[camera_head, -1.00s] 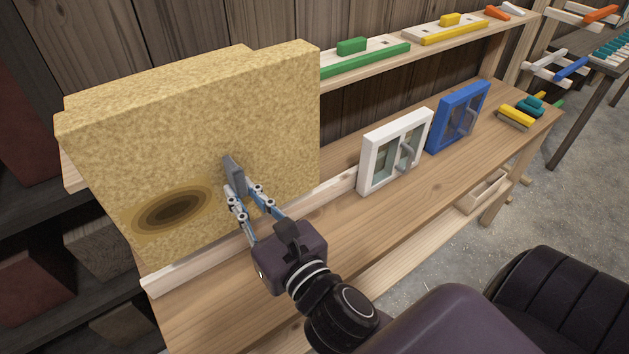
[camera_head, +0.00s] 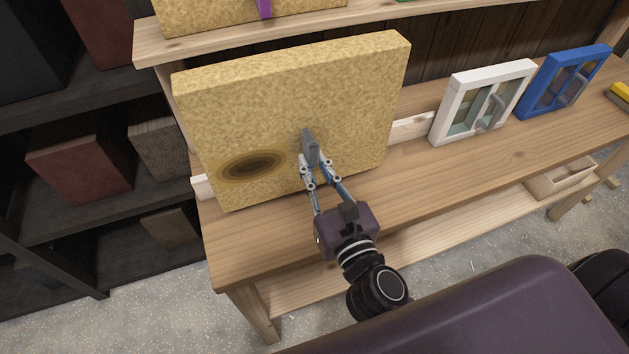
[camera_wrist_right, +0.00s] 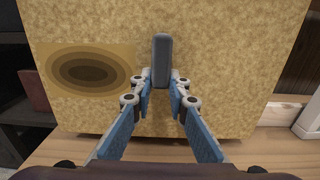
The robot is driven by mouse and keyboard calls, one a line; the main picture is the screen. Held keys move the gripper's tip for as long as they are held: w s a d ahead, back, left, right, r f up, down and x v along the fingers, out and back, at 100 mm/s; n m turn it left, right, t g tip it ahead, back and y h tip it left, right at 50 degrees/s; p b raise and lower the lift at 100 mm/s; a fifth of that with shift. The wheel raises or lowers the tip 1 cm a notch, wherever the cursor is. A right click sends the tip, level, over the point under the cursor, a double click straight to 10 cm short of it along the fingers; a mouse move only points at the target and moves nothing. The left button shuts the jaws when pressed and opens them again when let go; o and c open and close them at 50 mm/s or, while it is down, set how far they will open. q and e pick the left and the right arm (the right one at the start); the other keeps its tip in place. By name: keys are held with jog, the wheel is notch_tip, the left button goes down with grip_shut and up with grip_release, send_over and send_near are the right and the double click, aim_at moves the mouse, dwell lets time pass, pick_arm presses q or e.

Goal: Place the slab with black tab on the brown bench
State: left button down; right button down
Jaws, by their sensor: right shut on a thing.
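A large speckled yellow slab (camera_head: 295,90) stands nearly upright at the left end of the light-brown wooden bench (camera_head: 400,205). It has a brown ringed oval (camera_head: 252,166) on its front and a dark grey tab (camera_head: 310,148). My right gripper (camera_head: 314,165) is shut on this tab. In the right wrist view the tab (camera_wrist_right: 161,60) is upright between the fingertips (camera_wrist_right: 161,88), with the oval to its left. Whether the slab's lower edge rests on the bench, I cannot tell. My left gripper is not in view.
A white-framed window (camera_head: 485,100) and a blue-framed window (camera_head: 564,80) stand to the right along the bench's back rail (camera_head: 410,127). An upper shelf (camera_head: 215,38) holds another yellow slab with a purple tab (camera_head: 264,8). Dark shelving (camera_head: 70,215) stands left. The bench's front middle is clear.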

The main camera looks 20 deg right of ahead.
jog(key=shift+f+b, duration=0.85)
jog(key=shift+f, duration=1.05)
jog(key=shift+f, duration=0.2)
jog(key=c, duration=1.9)
grip_release()
jog(key=shift+s+d+r+b, duration=0.1)
jog(key=shift+s+b, duration=1.1)
jog(key=shift+s, duration=1.85)
jog(key=shift+s+d+b, duration=0.1)
jog(key=shift+s+b, duration=1.1)
jog(key=shift+s, duration=1.85)
